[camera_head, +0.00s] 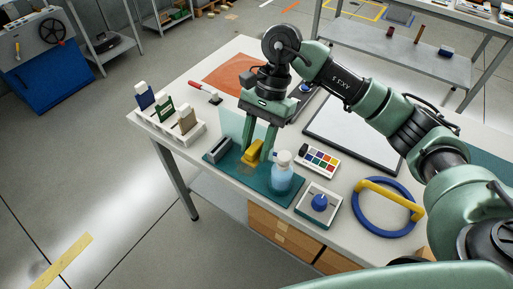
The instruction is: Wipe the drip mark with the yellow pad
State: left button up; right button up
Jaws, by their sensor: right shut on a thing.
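My right gripper (259,148) points down over the teal mat (286,197) and is shut on the yellow pad (252,153). The pad is between the fingertips, low over the mat; I cannot tell whether it touches anything. A pale see-through panel (232,128) stands behind the pad at the left. I cannot make out the drip mark clearly; the gripper and pad may hide it. A clear bottle with a white cap (281,177) stands on the mat, right of the pad. My left gripper is not in view.
A grey block (218,150) is at the mat's left end. A white rack (190,137) with several small packets stands further left. A colour chart (318,161), a blue knob on a white plate (319,202) and a blue ring (366,223) with a yellow grip lie to the right.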

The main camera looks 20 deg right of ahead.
aim_at(253, 148)
jog(key=shift+r, duration=0.55)
jog(key=shift+r+p, duration=0.35)
jog(key=shift+r, duration=1.15)
